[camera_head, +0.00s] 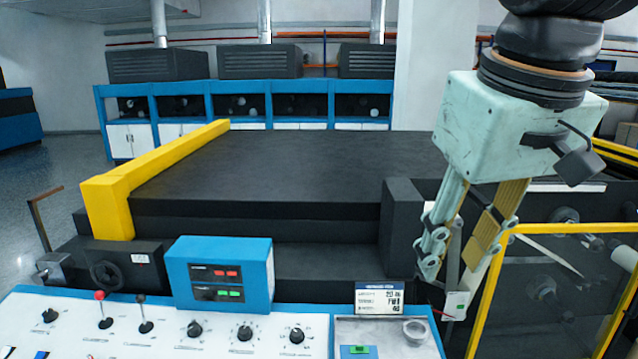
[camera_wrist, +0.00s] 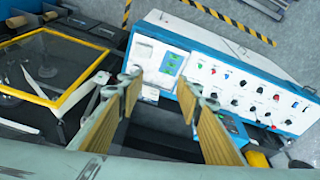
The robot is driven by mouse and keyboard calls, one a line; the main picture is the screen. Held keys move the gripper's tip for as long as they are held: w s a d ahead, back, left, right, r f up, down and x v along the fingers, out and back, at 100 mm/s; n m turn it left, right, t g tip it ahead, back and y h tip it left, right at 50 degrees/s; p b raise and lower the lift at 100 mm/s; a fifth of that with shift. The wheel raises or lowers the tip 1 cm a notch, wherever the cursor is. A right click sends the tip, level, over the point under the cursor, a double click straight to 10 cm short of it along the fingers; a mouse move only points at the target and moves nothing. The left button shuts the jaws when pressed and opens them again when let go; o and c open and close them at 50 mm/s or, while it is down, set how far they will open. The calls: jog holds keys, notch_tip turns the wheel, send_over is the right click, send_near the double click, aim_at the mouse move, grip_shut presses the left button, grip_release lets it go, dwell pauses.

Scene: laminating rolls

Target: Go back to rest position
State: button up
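My gripper (camera_head: 443,285) hangs from the upper right in the head view, pointing down beside the right end of the control panel (camera_head: 120,325). Its fingertips are close to the panel's corner with the metal tray; I cannot tell whether they touch anything. In the wrist view my gripper (camera_wrist: 160,88) has its two fingers well apart with nothing between them. The control panel (camera_wrist: 245,85), with knobs and coloured buttons, lies beyond the fingers there.
A yellow-framed guard (camera_head: 490,270) stands close to the gripper's right, with rollers behind it. A dark machine bed (camera_head: 290,165) with a yellow bar (camera_head: 150,170) lies behind the panel. A small cup (camera_head: 415,331) sits in the metal tray.

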jog(key=s+d+f+m+b, duration=0.2)
jog(key=s+f+b, duration=0.3)
jog(key=s+f, duration=0.8)
jog(key=shift+s+d+f+b, duration=0.3)
jog(key=shift+s+d+b, duration=0.05)
jog(key=shift+s+d, duration=0.15)
jog(key=shift+w, duration=0.1)
jog(key=shift+c, duration=0.9)
